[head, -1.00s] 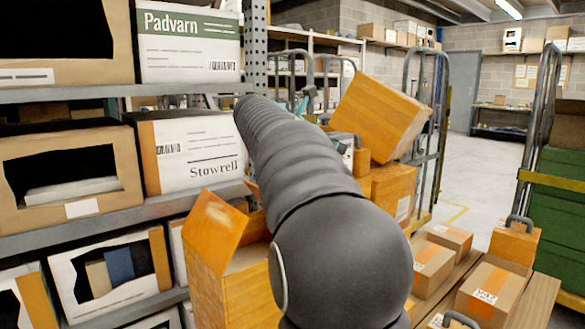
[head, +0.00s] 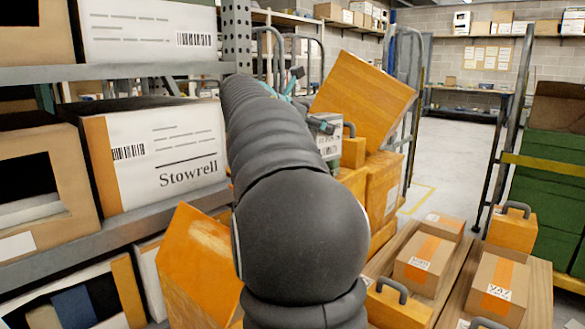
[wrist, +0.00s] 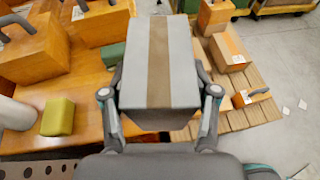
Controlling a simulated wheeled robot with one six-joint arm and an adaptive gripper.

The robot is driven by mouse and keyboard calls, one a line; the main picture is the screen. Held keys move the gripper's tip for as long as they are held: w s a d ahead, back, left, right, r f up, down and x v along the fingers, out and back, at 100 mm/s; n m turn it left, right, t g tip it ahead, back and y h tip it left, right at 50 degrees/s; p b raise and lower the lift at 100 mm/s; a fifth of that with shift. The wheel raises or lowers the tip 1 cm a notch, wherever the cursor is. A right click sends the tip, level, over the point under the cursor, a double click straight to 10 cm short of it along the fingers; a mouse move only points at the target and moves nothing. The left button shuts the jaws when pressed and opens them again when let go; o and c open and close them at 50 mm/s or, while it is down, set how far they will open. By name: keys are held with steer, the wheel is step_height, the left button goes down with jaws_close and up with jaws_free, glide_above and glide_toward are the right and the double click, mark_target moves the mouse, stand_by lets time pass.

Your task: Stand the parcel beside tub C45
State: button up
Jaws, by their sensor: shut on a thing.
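The parcel is a grey box with a brown tape stripe (wrist: 158,55), held upright between the two fingers of my gripper (wrist: 160,94) in the wrist view. In the head view, a small grey box with a white label (head: 327,143) shows just past my arm, beside teal gripper parts, and looks like the same parcel. My arm hides most of my gripper there. I cannot read C45 on any container, so I cannot tell which is that tub. Orange handled containers (wrist: 35,48) stand left of the parcel in the wrist view, on an orange surface.
A rack with Stowrell boxes (head: 165,150) stands close on the left. A large tilted orange box (head: 362,100) is behind the parcel. Cartons (head: 425,262) lie on slatted wood at right. A green block (wrist: 58,117) sits left of my gripper. Open floor (head: 440,165) lies beyond.

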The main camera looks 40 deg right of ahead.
steer(key=s+d, duration=0.7)
steer(key=d, duration=0.1)
steer(key=shift+w+a+f+n+t+b, duration=0.4)
steer(key=shift+w+f, duration=1.35)
steer(key=shift+w, duration=0.65)
steer(key=shift+w+a+f+n+t+b, duration=0.3)
steer(key=shift+w+f+b, duration=0.25)
steer(key=shift+w+f, duration=1.55)
steer(key=shift+w+a+f+n+t+b, duration=0.4)
steer(key=shift+w+f, duration=1.05)
steer(key=shift+w, duration=1.25)
steer(key=shift+f, duration=0.15)
steer(key=o, duration=1.4)
steer(key=shift+o, duration=0.2)
